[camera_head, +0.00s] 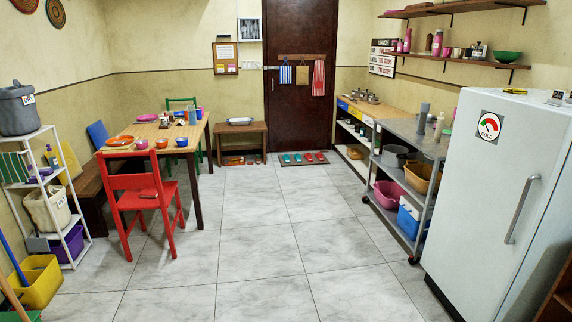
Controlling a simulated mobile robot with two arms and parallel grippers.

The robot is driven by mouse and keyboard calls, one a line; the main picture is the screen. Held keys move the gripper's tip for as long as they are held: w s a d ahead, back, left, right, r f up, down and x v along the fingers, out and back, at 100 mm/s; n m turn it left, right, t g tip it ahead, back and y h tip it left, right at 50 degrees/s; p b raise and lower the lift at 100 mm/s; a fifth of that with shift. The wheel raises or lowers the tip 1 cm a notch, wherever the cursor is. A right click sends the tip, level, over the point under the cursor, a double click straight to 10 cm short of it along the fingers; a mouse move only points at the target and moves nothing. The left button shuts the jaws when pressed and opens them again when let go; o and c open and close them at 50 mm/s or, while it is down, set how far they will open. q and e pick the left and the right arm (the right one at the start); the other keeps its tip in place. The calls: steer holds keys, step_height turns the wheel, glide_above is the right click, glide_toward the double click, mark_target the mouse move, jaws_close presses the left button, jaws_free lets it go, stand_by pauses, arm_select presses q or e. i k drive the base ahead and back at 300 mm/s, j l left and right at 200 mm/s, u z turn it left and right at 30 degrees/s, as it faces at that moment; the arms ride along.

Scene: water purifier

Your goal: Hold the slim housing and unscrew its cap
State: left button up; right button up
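Neither of my grippers shows in the head view. A tall slim grey cylinder (423,117) stands upright on top of the grey metal trolley (405,132) at the right. A paler, shorter bottle-like item (439,126) stands beside it. Both are too small and far off to tell whether either is the slim housing, and I cannot make out a cap.
Open tiled floor (262,250) lies in the middle. A red chair (138,192) and a dining table (187,138) stand left. A white fridge (490,200) fills the right foreground. A white shelf rack (60,190) and yellow bucket (40,282) stand far left.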

mark_target(424, 113)
steer(key=i, duration=0.75)
steer(key=i+j+z, duration=0.15)
steer(key=i, duration=0.6)
steer(key=i+j, duration=0.15)
steer(key=i, duration=0.6)
